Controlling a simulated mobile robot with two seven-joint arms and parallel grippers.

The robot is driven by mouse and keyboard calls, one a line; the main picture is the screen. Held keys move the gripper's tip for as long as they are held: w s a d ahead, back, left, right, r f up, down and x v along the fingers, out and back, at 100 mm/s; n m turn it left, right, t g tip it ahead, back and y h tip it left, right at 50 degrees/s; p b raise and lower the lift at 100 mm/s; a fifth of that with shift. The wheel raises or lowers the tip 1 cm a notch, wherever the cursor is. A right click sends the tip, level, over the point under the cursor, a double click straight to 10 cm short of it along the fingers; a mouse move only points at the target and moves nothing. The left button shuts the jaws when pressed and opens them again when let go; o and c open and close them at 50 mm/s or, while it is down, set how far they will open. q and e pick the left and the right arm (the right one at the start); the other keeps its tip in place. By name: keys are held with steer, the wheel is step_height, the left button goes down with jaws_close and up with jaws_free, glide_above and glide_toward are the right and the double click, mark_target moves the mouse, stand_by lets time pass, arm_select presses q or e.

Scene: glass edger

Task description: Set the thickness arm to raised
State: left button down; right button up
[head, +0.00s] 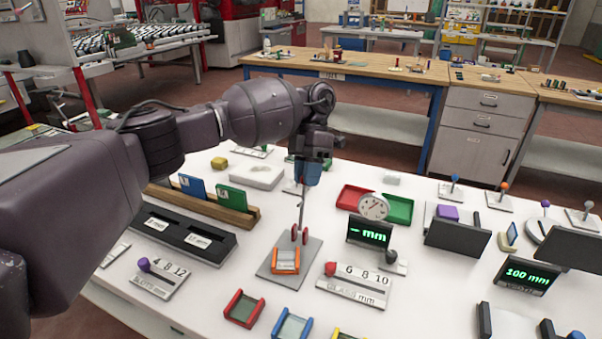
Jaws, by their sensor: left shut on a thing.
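A thin grey rod, which looks like the thickness arm (301,210), stands nearly upright above a grey base plate (268,268) at the middle of the table in the head view. Two red discs (300,235) are at its lower end. An orange-framed piece (286,261) sits on the plate in front of the discs. My left gripper (308,172) points down at the rod's top and is shut on it; the fingers hide the exact grip. A black display (370,232) to the right reads "– mm" in green. My right gripper is out of view.
A round dial (373,207) and red and green trays (398,209) stand behind the display. A slider marked 6 8 10 (352,290) lies at the front right of the plate. A wooden rack (230,212) with blue and green panels is to the left. Coloured frames (244,308) line the front.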

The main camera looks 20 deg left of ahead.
arm_select(q)
steer(key=shift+w+a+f, duration=0.2)
steer(key=shift+a+f, duration=0.2)
steer(key=shift+r, duration=0.1)
steer(key=c, duration=1.4)
jaws_free()
steer(key=o, duration=0.5)
steer(key=shift+w+f, duration=0.2)
steer(key=shift+w, duration=0.15)
steer(key=shift+r, duration=0.15)
steer(key=shift+d, duration=0.1)
steer(key=shift+r, duration=0.1)
steer(key=shift+w+r, duration=0.1)
steer(key=shift+r, duration=0.1)
steer(key=shift+b+v, duration=0.9)
steer(key=shift+v, duration=4.15)
